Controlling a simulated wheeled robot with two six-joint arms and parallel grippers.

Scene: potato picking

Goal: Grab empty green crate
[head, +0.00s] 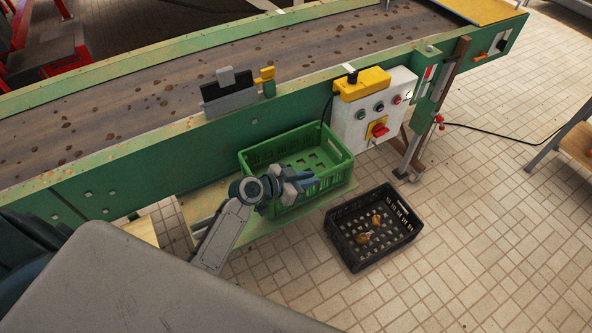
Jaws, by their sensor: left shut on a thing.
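The green crate (333,147) is empty and sits on a low green shelf (338,190) against the side of the conveyor. My left gripper (303,181) is at the crate's near side, shut on its near wall. The gripper and wrist hide part of that wall and the near left corner. My right gripper is not in the head view.
A black crate (350,258) with a few potatoes (364,237) stands on the tiled floor right of the green crate. A control box (366,117) hangs on the conveyor (200,75) behind. Open tiled floor lies to the right, with a cable (490,129) across it.

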